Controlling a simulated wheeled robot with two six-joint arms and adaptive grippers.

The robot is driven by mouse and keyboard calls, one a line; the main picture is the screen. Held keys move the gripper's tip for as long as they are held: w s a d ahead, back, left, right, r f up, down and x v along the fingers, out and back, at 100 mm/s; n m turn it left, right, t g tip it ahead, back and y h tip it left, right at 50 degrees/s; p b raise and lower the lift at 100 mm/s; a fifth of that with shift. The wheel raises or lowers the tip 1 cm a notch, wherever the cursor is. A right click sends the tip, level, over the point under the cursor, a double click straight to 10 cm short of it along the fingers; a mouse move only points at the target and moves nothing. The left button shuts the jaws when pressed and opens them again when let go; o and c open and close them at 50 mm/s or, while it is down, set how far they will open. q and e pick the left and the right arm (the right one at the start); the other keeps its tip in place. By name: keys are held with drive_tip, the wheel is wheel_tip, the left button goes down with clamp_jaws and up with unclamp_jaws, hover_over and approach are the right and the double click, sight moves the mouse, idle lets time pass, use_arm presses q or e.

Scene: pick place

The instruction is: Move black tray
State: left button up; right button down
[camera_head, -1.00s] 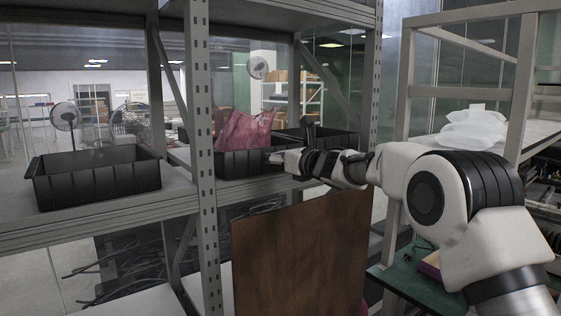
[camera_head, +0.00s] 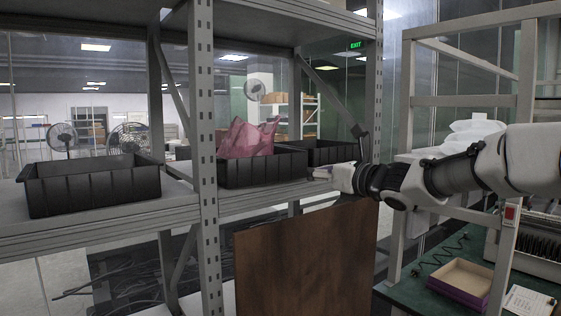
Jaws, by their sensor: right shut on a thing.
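A black tray (camera_head: 262,172) stands on the grey shelf, with a crumpled pink bag (camera_head: 248,138) in it. My right gripper (camera_head: 320,173) reaches in from the right and is shut at the lower right end of this tray. The exact grip on it is too small to make out. A second black tray (camera_head: 328,153) stands just behind and to the right, its lower part hidden by my gripper and wrist. A third black tray (camera_head: 95,190) stands on the shelf at the left, beyond the upright post. My left gripper is not in view.
A perforated grey post (camera_head: 206,200) stands between the left and middle trays. A brown panel (camera_head: 305,262) stands below the shelf front. At the right are another rack with white bags (camera_head: 470,135) and a green surface bearing a small box (camera_head: 458,281).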

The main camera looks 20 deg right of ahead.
sight(275, 162)
drive_tip(key=p+x, duration=0.5)
drive_tip(key=x, duration=0.6)
drive_tip(key=shift+w, duration=0.25)
drive_tip(key=shift+w+a+f, duration=0.2)
